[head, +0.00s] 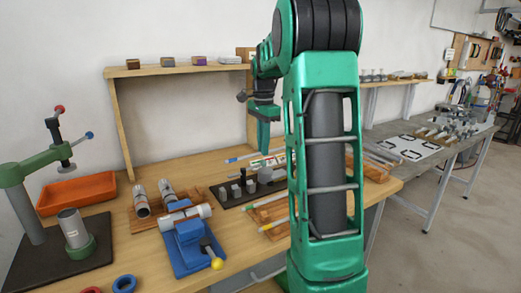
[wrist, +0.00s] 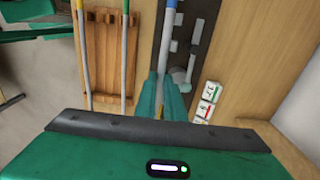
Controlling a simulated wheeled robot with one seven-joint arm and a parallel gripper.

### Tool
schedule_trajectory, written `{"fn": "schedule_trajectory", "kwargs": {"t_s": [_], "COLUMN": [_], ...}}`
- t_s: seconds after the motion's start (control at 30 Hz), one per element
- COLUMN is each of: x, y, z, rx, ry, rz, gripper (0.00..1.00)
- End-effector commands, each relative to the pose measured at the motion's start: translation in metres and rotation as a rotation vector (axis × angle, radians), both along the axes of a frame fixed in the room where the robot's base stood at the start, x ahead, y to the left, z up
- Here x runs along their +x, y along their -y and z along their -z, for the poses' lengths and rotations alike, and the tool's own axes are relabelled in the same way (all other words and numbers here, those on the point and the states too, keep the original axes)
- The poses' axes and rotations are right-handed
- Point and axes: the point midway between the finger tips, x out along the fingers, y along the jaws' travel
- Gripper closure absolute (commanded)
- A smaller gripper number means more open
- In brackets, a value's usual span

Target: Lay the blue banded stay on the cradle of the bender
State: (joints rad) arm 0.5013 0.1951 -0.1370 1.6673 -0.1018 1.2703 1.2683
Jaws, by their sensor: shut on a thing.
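My gripper (wrist: 161,98) is shut on the blue banded stay (wrist: 166,48), a thin grey rod with a blue band at its far end. In the head view the stay (head: 240,158) shows level behind the bender's pegs, blue end to the left, with my gripper (head: 263,148) above it. The bender (head: 228,200) is a dark plate with several grey blocks and pegs. In the wrist view the stay runs lengthwise over the bender's dark plate (wrist: 182,72). I cannot tell whether the stay touches the cradle.
A wooden rack (wrist: 105,60) holds rods with yellow and green bands, beside the bender. Number cards (wrist: 210,92) stand on its other side. A blue clamp (head: 190,250), an orange tray (head: 77,192) and a green press (head: 18,175) occupy the left of the bench.

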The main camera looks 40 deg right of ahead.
Motion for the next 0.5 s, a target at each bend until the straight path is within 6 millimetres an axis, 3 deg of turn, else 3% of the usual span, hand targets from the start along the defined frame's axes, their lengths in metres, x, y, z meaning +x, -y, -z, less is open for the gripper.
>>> {"fn": "schedule_trajectory", "kwargs": {"t_s": [0.5], "x": [0.017], "y": [0.013], "z": [-0.002], "rx": [-0.001], "ry": [0.001], "rz": [0.0], "gripper": [1.0]}}
